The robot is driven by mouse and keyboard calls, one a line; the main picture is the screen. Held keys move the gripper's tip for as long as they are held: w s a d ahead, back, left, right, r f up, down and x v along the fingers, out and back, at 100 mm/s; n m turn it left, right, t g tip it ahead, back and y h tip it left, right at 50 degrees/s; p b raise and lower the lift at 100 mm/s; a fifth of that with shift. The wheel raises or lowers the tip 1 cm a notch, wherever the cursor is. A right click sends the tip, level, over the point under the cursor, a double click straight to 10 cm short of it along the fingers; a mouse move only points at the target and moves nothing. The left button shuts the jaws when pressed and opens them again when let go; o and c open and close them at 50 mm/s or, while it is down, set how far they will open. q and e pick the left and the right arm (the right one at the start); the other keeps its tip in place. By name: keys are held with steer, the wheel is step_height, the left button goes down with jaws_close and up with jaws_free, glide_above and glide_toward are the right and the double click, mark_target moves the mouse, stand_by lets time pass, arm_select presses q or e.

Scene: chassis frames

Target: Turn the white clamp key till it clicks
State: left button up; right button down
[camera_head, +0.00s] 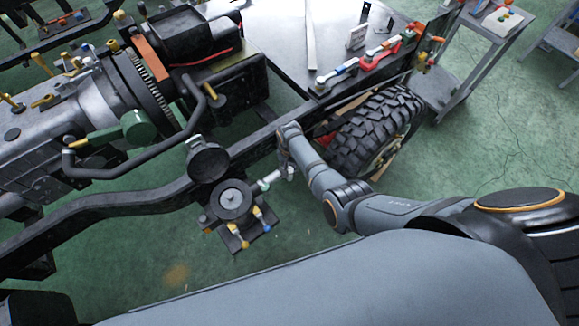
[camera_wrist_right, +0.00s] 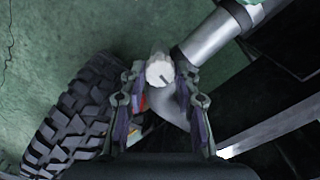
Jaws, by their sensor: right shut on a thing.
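The white clamp key (camera_wrist_right: 160,74) shows in the right wrist view as a pale round end with a dark line across it, between my right fingers. In the head view a pale bar that looks like the key (camera_head: 268,181) sticks out to the right of a dark round fitting (camera_head: 234,200) beside the chassis rail. My right gripper (camera_head: 284,174) is at the outer end of this bar; in the wrist view its two fingers (camera_wrist_right: 160,86) close around the key. The contact points are partly hidden. My left gripper is not in view.
The dark chassis rail (camera_head: 120,212) runs close behind the fitting. A knobbly tyre (camera_head: 375,132) stands just right of my right gripper and shows left in the wrist view (camera_wrist_right: 75,112). Blue and yellow-tipped parts (camera_head: 262,217) sit below the fitting. Green floor is clear nearer me.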

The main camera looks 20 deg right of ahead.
mark_target(290, 169)
steer(key=shift+m, duration=0.9)
steer(key=c, duration=1)
jaws_free()
step_height(290, 169, up, 12)
